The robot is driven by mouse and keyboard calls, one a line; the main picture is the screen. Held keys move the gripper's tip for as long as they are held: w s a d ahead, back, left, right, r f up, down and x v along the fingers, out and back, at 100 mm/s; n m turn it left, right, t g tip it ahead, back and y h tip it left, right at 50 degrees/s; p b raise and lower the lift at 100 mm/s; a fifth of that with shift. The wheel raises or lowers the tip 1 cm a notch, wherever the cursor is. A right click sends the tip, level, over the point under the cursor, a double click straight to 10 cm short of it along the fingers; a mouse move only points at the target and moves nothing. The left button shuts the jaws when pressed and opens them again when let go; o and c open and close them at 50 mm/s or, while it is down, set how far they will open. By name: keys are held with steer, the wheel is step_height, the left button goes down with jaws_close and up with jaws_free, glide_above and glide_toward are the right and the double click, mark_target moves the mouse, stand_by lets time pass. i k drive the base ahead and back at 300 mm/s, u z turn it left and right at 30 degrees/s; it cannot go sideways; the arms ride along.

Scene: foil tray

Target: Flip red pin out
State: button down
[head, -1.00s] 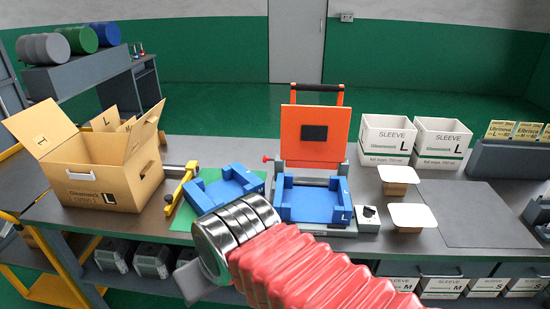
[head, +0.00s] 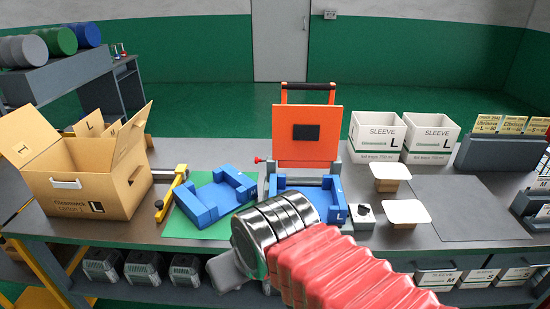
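The red pin (head: 257,160) is a small red knob at the left side of the press, beside the hinge of its raised orange lid (head: 307,115). The press holds a blue tray-shaped nest (head: 338,212) marked L, partly hidden by my arm. My arm, with red bellows and a metal wrist, reaches in from the lower right. My gripper (head: 224,272) shows only as a grey piece at the table's front edge, in front of and below the pin and apart from it. Its fingers are mostly hidden behind the wrist, so I cannot see whether they are open.
A second blue nest (head: 215,196) lies on a green mat (head: 182,228), beside a yellow-handled tool (head: 172,192) and an open carton (head: 92,190). A dial box (head: 362,215), white-lidded cups (head: 407,212) and sleeve boxes (head: 430,140) stand to the right. A grey mat (head: 470,215) is bare.

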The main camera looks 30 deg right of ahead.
mark_target(257, 160)
steer(key=u, duration=0.05)
steer(key=i, duration=1)
steer(key=z, duration=0.05)
